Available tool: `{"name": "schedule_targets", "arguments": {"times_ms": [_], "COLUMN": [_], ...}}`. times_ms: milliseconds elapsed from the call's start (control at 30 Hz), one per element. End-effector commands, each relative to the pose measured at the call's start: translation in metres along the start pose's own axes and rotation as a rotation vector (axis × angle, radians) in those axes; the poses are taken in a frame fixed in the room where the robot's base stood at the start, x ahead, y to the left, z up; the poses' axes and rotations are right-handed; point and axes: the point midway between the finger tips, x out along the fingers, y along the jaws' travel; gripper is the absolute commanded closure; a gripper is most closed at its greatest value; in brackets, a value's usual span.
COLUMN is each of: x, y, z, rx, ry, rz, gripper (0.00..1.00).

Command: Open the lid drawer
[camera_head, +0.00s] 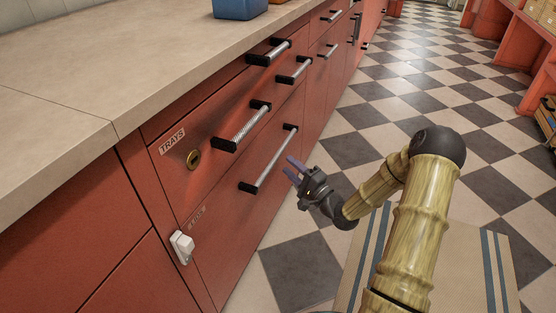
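The lower red drawer (232,237) has a small faint label (197,215) that seems to read LIDS. Its long metal bar handle (271,159) with black ends is in full view, and its front looks flush with the cabinet. A white latch-like piece (182,247) sits at its upper left edge.
A pale countertop (120,70) runs above the cabinet, with a blue container (239,8) on it. More drawers with handles (294,70) continue farther along. The checkered floor (430,95) is open to the right. Red furniture (536,95) stands at the far right.

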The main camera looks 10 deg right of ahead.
Motion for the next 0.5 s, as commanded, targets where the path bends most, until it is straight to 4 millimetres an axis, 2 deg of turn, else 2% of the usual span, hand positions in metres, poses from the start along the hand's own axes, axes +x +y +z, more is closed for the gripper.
{"name": "schedule_targets", "arguments": {"times_ms": [100, 300, 500], "x": [0.022, 0.052, 0.065], "y": [0.003, 0.003, 0.000], "z": [0.001, 0.000, 0.000], "rx": [-0.004, -0.002, -0.001], "ry": [-0.004, -0.003, 0.000], "rz": [-0.001, -0.001, -0.001], "gripper": [0.62, 0.62, 0.62]}}
